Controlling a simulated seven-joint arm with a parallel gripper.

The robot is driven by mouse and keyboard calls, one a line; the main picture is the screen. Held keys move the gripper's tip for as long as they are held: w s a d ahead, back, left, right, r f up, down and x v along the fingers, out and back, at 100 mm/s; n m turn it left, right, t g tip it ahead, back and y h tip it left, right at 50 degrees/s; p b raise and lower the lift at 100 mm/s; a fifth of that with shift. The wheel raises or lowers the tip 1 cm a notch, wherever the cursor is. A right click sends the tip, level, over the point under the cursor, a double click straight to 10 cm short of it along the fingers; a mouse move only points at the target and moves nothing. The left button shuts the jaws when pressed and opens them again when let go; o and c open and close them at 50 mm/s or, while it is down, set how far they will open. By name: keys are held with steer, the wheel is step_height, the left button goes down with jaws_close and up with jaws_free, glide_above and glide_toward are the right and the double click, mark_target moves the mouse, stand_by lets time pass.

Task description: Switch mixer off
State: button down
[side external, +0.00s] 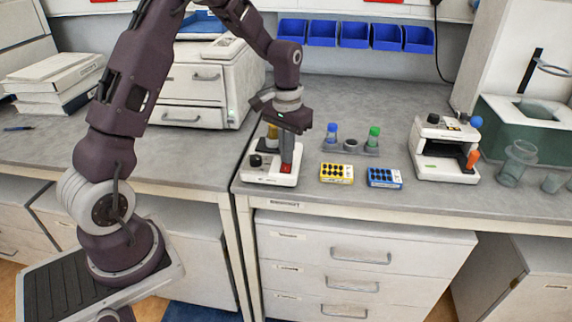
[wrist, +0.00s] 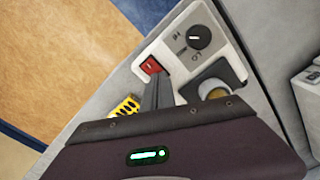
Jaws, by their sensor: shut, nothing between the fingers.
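The mixer is a small white device (side external: 255,176) near the front edge of the grey bench, left of the coloured racks. It carries a black dial knob (side external: 256,160) and a red rocker switch (side external: 286,169) at its front right corner. My gripper (side external: 287,160) points down just above the red switch, fingers together and empty. In the wrist view the fingertips (wrist: 160,77) are beside the switch; I cannot tell whether they touch it.
A yellow rack (side external: 337,173) and a blue rack (side external: 384,178) lie right of the mixer. Behind them a grey holder (side external: 350,147) carries blue-capped and green-capped tubes. Another white device (side external: 444,150) and a glass beaker (side external: 516,163) stand farther right. The bench's front edge is close.

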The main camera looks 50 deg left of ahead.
steer(key=shift+f, duration=0.15)
steer(key=shift+r, duration=3.55)
steer(key=shift+r, duration=0.1)
steer(key=s+d+r+m+t, duration=0.1)
steer(key=s+d+r+t, duration=0.1)
steer(key=s+d+r, duration=0.5)
steer(key=s+d+r+m+t, duration=0.15)
steer(key=s+d+r, duration=0.3)
steer(key=s, duration=0.55)
steer(key=s+d+f+t, duration=0.1)
steer(key=s+t, duration=0.1)
steer(key=s, duration=0.6)
steer(key=shift+s+d, duration=0.15)
steer(key=shift+d, duration=0.05)
steer(key=shift+m, duration=0.25)
